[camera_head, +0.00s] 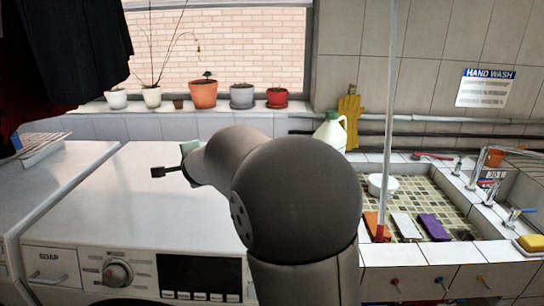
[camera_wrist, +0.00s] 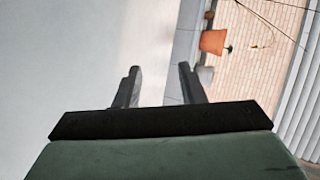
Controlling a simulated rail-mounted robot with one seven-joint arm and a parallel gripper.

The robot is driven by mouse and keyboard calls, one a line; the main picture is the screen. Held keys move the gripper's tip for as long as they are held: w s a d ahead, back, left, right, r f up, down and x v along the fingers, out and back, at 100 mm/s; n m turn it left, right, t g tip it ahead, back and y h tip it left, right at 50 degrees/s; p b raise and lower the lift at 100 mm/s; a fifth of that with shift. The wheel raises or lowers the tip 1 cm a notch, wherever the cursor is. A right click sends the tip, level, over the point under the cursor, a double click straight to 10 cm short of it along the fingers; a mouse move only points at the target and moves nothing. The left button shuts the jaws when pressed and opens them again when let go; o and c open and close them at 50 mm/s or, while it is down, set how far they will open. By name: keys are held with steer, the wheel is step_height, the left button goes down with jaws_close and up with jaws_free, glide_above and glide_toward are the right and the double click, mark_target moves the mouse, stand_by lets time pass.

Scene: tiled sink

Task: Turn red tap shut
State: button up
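A blue tap handle (camera_head: 520,211) is nearer, on the sink's right side. My gripper (camera_head: 157,172) is far to the left, above the white washing machine, and points left, away from the taps. The wrist view shows its two dark fingers (camera_wrist: 160,78) apart with nothing between them. The red tap is not in the wrist view.
The tiled sink (camera_head: 465,222) holds a white bowl (camera_head: 380,185) and coloured blocks. A thin upright pole (camera_head: 390,110) stands between my arm and the taps. A white jug (camera_head: 331,131) is behind my arm. Potted plants (camera_head: 203,94) line the sill; the washing machine top (camera_head: 120,200) is clear.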

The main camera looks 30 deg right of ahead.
steer(key=w+d+m+g+h+b, duration=0.1)
steer(key=w+d+m+h, duration=0.45)
steer(key=d+m, duration=0.35)
steer(key=w+d+m+g+h+b, duration=0.15)
steer(key=w+d+m+h, duration=0.25)
steer(key=d+m+h, duration=0.5)
steer(key=d+f+m+g, duration=0.1)
steer(key=m+g, duration=0.1)
steer(key=m, duration=0.2)
steer(key=s+f+m+g+h+b, duration=0.1)
steer(key=f+m+g, duration=0.1)
steer(key=m, duration=0.1)
steer(key=s+d+f+m+g, duration=0.1)
steer(key=f+m+g, duration=0.1)
steer(key=m, duration=0.2)
steer(key=shift+d+f+m+h, duration=0.15)
steer(key=shift+d+m+h, duration=0.15)
steer(key=shift+h, duration=0.05)
steer(key=s+f+m+g, duration=0.1)
steer(key=m, duration=0.1)
steer(key=f+m+g, duration=0.1)
steer(key=m+g, duration=0.1)
steer(key=s+d+f+m+g+b, duration=0.1)
steer(key=m+g, duration=0.1)
steer(key=shift+s+f, duration=0.3)
steer(key=d+p, duration=0.4)
steer(key=d, duration=1.3)
steer(key=shift+s+d, duration=0.15)
steer(key=shift+s, duration=0.05)
jaws_close()
